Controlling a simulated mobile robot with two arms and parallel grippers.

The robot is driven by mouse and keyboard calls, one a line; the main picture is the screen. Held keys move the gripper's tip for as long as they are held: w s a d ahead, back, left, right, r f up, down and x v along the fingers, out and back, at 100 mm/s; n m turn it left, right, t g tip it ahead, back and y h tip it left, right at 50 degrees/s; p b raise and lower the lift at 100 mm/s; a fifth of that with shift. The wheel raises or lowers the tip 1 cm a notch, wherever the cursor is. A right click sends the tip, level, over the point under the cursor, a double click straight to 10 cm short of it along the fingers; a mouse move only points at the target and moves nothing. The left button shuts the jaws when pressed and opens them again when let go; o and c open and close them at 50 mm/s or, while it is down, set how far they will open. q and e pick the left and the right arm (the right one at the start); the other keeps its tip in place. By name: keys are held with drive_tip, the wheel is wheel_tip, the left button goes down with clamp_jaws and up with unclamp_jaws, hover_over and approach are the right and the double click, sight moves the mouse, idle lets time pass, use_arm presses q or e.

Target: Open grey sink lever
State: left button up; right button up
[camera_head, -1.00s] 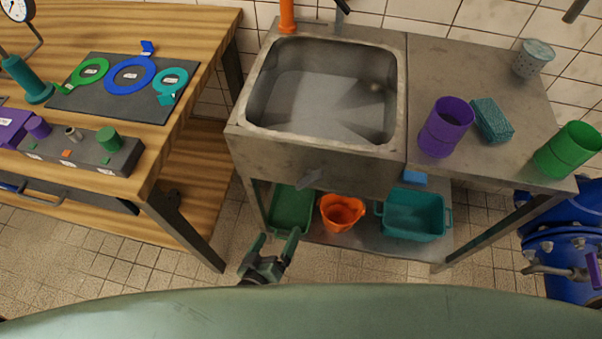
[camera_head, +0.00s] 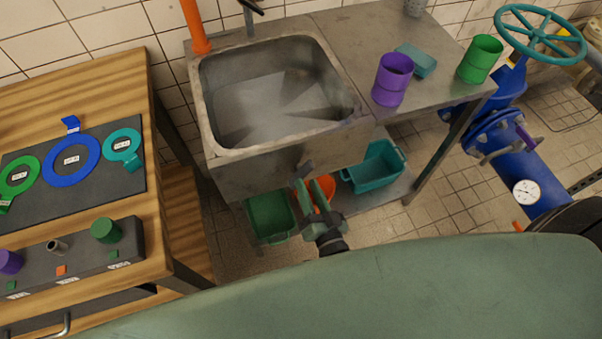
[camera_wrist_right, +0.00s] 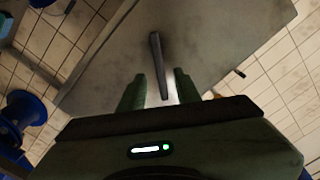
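The grey sink (camera_head: 270,95) stands at the back centre. Its grey lever (camera_head: 304,168) sticks out of the front panel, right at the tips of my right gripper (camera_head: 316,184). In the right wrist view the lever is a dark narrow bar (camera_wrist_right: 156,58) on the panel. The right gripper's two green fingers (camera_wrist_right: 160,88) are apart. My left gripper is not in view.
Below the sink are a green bin (camera_head: 270,214), an orange bucket (camera_head: 322,193) and a teal bin (camera_head: 376,168) on a shelf. A wooden workbench (camera_head: 95,88) stands left. Purple (camera_head: 392,82) and green (camera_head: 481,58) cups stand on the counter. A blue pipe (camera_head: 535,180) is at right.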

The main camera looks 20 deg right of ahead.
sight(302, 175)
drive_tip(key=shift+w+a, duration=0.1)
drive_tip(key=shift+w, duration=2.1)
clamp_jaws()
drive_tip(key=shift+n+p, duration=0.3)
drive_tip(key=shift+p, duration=0.05)
drive_tip(key=n+p, duration=0.1)
drive_tip(key=n, duration=0.1)
drive_tip(key=shift+a+n, duration=0.1)
drive_tip(key=shift+n, duration=0.3)
drive_tip(key=shift+n+p, duration=0.55)
drive_tip(key=shift+n, duration=1.25)
